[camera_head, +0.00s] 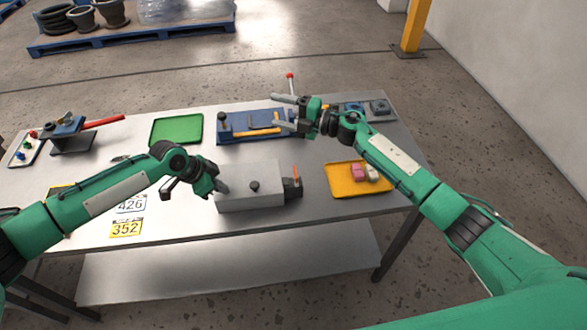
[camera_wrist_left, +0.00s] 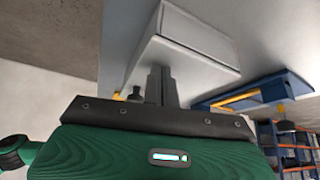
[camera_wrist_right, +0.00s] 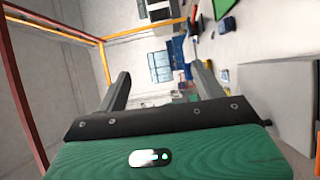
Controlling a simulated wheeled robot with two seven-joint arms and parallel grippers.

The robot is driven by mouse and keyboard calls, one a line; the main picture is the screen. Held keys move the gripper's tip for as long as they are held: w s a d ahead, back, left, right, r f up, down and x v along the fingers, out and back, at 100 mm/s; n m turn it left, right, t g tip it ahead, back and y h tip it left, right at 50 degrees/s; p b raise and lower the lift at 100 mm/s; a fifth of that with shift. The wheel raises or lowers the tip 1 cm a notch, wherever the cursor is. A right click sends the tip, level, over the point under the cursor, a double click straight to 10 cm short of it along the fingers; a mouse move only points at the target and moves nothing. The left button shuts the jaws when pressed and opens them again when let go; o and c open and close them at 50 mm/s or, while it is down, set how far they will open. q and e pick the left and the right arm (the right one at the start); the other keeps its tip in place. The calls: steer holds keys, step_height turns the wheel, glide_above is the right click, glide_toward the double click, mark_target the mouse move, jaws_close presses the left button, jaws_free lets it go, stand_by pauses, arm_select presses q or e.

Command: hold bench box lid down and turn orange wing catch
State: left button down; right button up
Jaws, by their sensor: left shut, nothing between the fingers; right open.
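The orange wing catch (camera_head: 296,173) stands upright on a dark fitting at the box's right end. My left gripper (camera_head: 223,188) is shut at the left end of the box, its fingertips at or very near the lid. The left wrist view shows its closed fingers (camera_wrist_left: 161,82) in front of the box (camera_wrist_left: 190,40); contact cannot be told. My right gripper (camera_head: 285,112) is open and empty above the back of the table, behind the box; its fingers also show in the right wrist view (camera_wrist_right: 160,90).
A yellow tray (camera_head: 343,188) with pink and white pieces lies right of the box. A blue fixture (camera_head: 228,137) and a green tray (camera_head: 176,129) lie behind it. A red-handled valve (camera_head: 100,122) stands at the left. Number cards (camera_head: 126,228) lie at the front left.

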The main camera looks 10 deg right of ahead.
steer(key=s+a+f+n+g+h, duration=0.1)
steer(key=s+a+f+n+g, duration=0.1)
steer(key=s+a+n+g, duration=0.5)
steer(key=s+a+f+n+g+h, duration=0.2)
steer(key=s+a+n+g, duration=0.35)
steer(key=s+a, duration=0.3)
steer(key=n+t+h, duration=0.4)
steer(key=n+h, duration=0.8)
steer(key=h, duration=0.5)
glide_toward(295, 172)
steer(key=x, duration=0.8)
steer(key=shift+w+d+f, duration=0.1)
steer(key=shift+d+f, duration=0.05)
steer(key=shift+f, duration=0.2)
steer(key=c, duration=1)
